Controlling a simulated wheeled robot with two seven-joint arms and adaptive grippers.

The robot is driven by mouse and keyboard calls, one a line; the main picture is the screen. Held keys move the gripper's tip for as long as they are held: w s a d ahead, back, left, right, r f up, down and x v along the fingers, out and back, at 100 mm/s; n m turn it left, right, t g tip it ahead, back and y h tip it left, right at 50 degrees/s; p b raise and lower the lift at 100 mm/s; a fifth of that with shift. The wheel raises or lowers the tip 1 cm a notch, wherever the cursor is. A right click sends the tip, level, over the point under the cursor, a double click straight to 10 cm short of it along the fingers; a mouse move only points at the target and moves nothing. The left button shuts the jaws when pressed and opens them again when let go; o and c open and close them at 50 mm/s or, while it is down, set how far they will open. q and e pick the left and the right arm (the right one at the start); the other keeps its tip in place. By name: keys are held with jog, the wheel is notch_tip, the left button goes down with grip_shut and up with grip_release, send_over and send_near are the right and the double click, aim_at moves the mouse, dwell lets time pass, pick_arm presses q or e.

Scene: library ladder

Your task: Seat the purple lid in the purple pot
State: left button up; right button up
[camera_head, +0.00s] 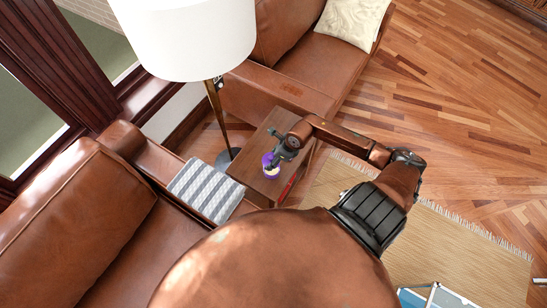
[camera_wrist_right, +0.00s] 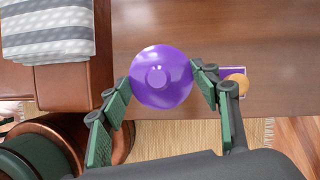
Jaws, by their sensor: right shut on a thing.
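The purple lid (camera_wrist_right: 158,78), a round disc with a small knob, sits between the fingertips of my right gripper (camera_wrist_right: 160,83) in the wrist view. The green-padded fingers touch its rim on both sides, so the gripper is shut on it. In the head view my right gripper (camera_head: 281,154) reaches down over a small purple shape with a pale patch (camera_head: 270,167) on the side table; lid and pot cannot be told apart there. In the wrist view the lid hides whatever is under it, and no pot shows clearly. My left gripper is not in view.
The wooden side table (camera_head: 249,166) stands between two brown leather sofas. A floor lamp (camera_head: 190,35) rises behind it. A striped grey cloth (camera_head: 206,190) covers the sofa arm. A purple-edged item (camera_wrist_right: 231,70) and a small orange-brown round thing (camera_wrist_right: 238,84) lie beside the right finger.

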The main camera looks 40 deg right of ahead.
jog(key=shift+a, duration=0.1)
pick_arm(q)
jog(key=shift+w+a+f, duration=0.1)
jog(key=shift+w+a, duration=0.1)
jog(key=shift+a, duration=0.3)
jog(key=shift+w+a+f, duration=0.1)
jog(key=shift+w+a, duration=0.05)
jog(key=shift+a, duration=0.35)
pick_arm(e)
jog(key=shift+s+d+f+b, duration=0.15)
jog(key=shift+f+b, duration=0.45)
jog(key=shift+f, duration=0.3)
jog(key=shift+w+d+f+b, duration=0.1)
jog(key=shift+f+b, duration=0.5)
jog(key=shift+f, duration=0.25)
jog(key=shift+d+f+b, duration=0.1)
jog(key=shift+f+b, duration=0.6)
jog(key=shift+f, duration=0.45)
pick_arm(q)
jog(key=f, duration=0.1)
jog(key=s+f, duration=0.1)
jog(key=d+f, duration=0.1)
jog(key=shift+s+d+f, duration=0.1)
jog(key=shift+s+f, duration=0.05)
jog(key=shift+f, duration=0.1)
pick_arm(e)
jog(key=shift+s, duration=0.1)
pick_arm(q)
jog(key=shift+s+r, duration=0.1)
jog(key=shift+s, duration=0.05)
